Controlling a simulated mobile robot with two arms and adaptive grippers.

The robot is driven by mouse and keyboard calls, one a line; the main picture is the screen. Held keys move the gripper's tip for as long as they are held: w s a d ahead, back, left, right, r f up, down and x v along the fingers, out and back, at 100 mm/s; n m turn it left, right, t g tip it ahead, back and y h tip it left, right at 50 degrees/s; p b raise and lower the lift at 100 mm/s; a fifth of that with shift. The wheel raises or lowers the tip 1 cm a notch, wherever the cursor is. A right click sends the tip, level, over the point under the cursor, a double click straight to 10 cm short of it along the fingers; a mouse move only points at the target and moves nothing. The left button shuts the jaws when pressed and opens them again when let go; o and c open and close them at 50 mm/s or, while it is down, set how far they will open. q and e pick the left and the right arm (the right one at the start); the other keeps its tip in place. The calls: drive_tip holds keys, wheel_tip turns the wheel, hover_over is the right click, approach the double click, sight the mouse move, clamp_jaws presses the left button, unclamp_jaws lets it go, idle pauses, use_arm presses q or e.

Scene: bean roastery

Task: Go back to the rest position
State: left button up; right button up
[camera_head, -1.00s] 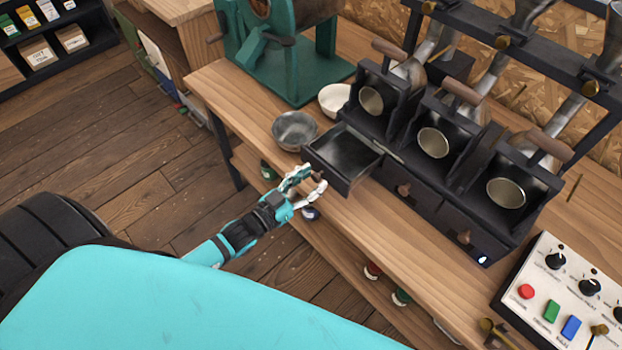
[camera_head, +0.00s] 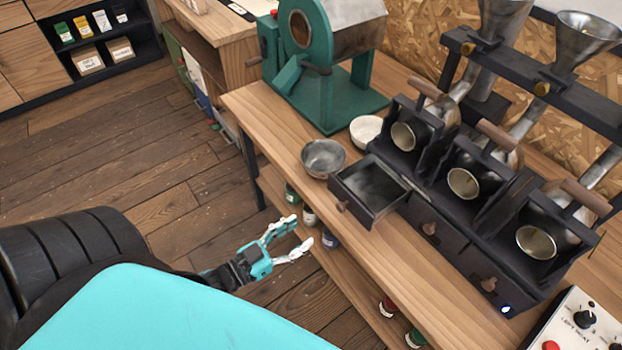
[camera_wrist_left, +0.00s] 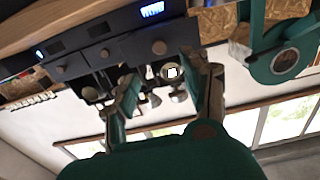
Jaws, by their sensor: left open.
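My left gripper (camera_head: 285,241) is open and empty in the head view. It hangs in front of the bench's near edge, apart from the open drawer (camera_head: 371,206) of the black roaster unit. In the left wrist view its two fingers (camera_wrist_left: 165,95) stand apart with nothing between them, and the roaster unit (camera_wrist_left: 125,50) shows beyond them. My right gripper is not in view.
The wooden bench (camera_head: 262,111) carries a metal bowl (camera_head: 323,158), a white bowl (camera_head: 366,131) and a green roasting machine (camera_head: 333,95). A control panel (camera_head: 575,325) sits at the lower right. Jars stand on the shelf below. Wooden floor (camera_head: 150,180) lies clear to the left.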

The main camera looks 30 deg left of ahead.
use_arm(q)
drive_tip(key=shift+s+a, duration=0.1)
drive_tip(key=shift+s, duration=0.25)
idle(0.3)
drive_tip(key=s+a+f+n+g+y, duration=0.1)
drive_tip(key=s+f+g+y, duration=0.1)
drive_tip(key=f, duration=0.7)
drive_tip(key=s+a+f+g+y, duration=0.1)
drive_tip(key=s+f+g, duration=0.2)
drive_tip(key=f, duration=0.6)
drive_tip(key=s+a+f+n+g+y, duration=0.1)
drive_tip(key=s+a+f+g+y, duration=0.1)
drive_tip(key=f, duration=0.6)
drive_tip(key=s+d+f+g, duration=0.3)
drive_tip(key=s+f+g, duration=0.1)
drive_tip(key=s+f, duration=0.4)
drive_tip(key=s+d+f+g+y+b, duration=0.1)
drive_tip(key=s+d+f+g, duration=0.2)
drive_tip(key=s+f, duration=0.6)
drive_tip(key=s+g, duration=0.2)
drive_tip(key=s, duration=0.1)
drive_tip(key=shift+s, duration=0.2)
drive_tip(key=shift+f, duration=0.1)
